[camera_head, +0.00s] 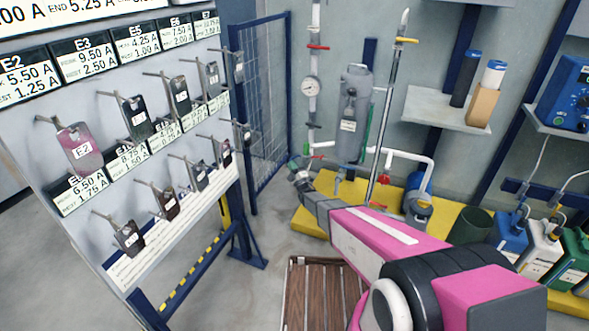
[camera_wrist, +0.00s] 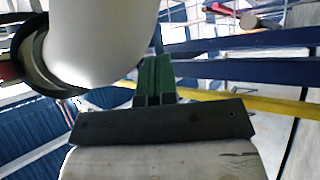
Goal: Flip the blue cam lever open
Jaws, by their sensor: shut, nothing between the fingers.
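I cannot make out a blue cam lever for certain in either view. My gripper (camera_head: 294,164) is at the end of my outstretched pink arm, in front of the pipework in the head view. Its green fingers (camera_wrist: 153,78) show side by side and together in the wrist view, shut and empty. A vertical pipe with a round gauge (camera_head: 311,88) and a red handle (camera_head: 318,47) stands behind the gripper. A grey filter vessel (camera_head: 355,110) is to its right. I cannot tell whether the fingertips touch anything.
A sloping rack board (camera_head: 62,125) with hanging tags stands at left. A blue mesh fence (camera_head: 268,100) is behind it. A yellow platform (camera_head: 310,222) carries the pipework and a blue pump (camera_head: 418,205). Coloured canisters (camera_head: 540,245) stand at right. Brown slats (camera_head: 310,295) lie on the floor.

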